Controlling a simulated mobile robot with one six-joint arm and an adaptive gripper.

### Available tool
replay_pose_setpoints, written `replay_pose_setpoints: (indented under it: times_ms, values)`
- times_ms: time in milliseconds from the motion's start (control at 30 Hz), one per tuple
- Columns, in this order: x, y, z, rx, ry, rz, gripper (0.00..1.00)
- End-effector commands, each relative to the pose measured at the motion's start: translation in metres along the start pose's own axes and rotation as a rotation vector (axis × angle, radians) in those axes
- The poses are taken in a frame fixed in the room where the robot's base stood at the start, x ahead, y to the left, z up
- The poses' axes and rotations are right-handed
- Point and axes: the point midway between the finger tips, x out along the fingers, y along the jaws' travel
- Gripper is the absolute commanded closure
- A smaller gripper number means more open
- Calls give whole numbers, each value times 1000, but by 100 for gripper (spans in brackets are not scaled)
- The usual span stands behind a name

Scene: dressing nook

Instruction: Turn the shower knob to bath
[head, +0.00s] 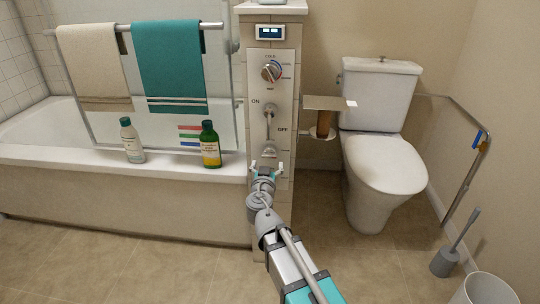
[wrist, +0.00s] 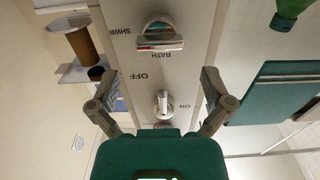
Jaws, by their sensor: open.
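The shower knob (wrist: 160,38) is a metal knob with a bar grip, on the tiled column's control plate. In the wrist view its bar lies roughly across the picture, beside the labels SHWR and BATH; which label it points at is unclear. In the head view the knob (head: 269,151) shows small, low on the plate, just above my gripper (head: 267,167). My gripper (wrist: 160,75) is open and empty, its two fingers spread wide in front of the plate. The knob lies beyond the fingertips in the wrist view, apart from them.
The ON/OFF lever (head: 268,118) and temperature knob (head: 271,72) sit above on the plate. A paper holder (head: 323,122) juts out close on the right. Two bottles, one white (head: 132,142) and one green (head: 210,147), stand on the tub ledge. The toilet (head: 380,160) stands right.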

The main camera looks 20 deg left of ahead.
Motion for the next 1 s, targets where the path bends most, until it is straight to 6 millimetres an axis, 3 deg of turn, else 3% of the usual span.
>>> replay_pose_setpoints:
  times_ms: [100, 333, 833, 867, 1000]
  values:
    - [22, -1, 0, 0, 0, 2, 0]
    - [47, 0, 0, 0, 0, 1, 0]
    - [56, 1, 0, 0, 0, 1, 0]
    - [56, 1, 0, 0, 0, 1, 2]
    - [56, 1, 0, 0, 0, 1, 28]
